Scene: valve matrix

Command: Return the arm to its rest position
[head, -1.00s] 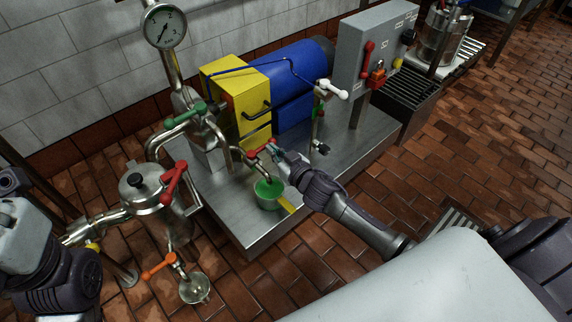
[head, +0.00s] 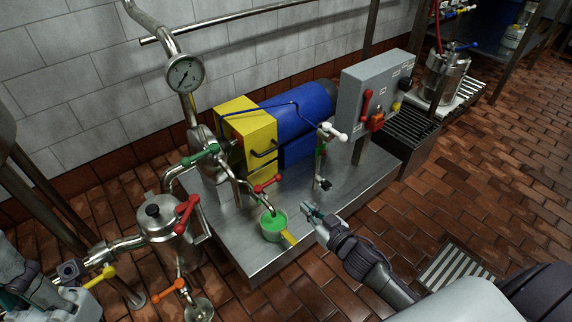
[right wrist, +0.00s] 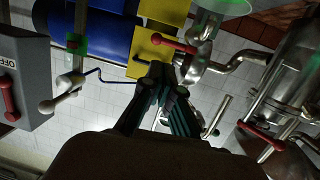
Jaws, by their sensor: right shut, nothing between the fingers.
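My right gripper (head: 313,214) is shut and empty. It is in the air over the front edge of the steel platform (head: 340,207), to the right of the green cup (head: 273,227) and apart from it. In the right wrist view the closed fingers (right wrist: 161,72) point toward the yellow and blue machine, with nothing between them. Part of my left arm (head: 22,285) shows at the left edge of the head view. Its fingers cannot be made out clearly.
A red-handled valve (head: 267,184) stands above the cup. A white-handled valve (head: 331,133) and a grey control box (head: 372,90) are further right. A steel pot (head: 163,218) with a red handle stands left. The brick floor (head: 480,200) at right is largely clear.

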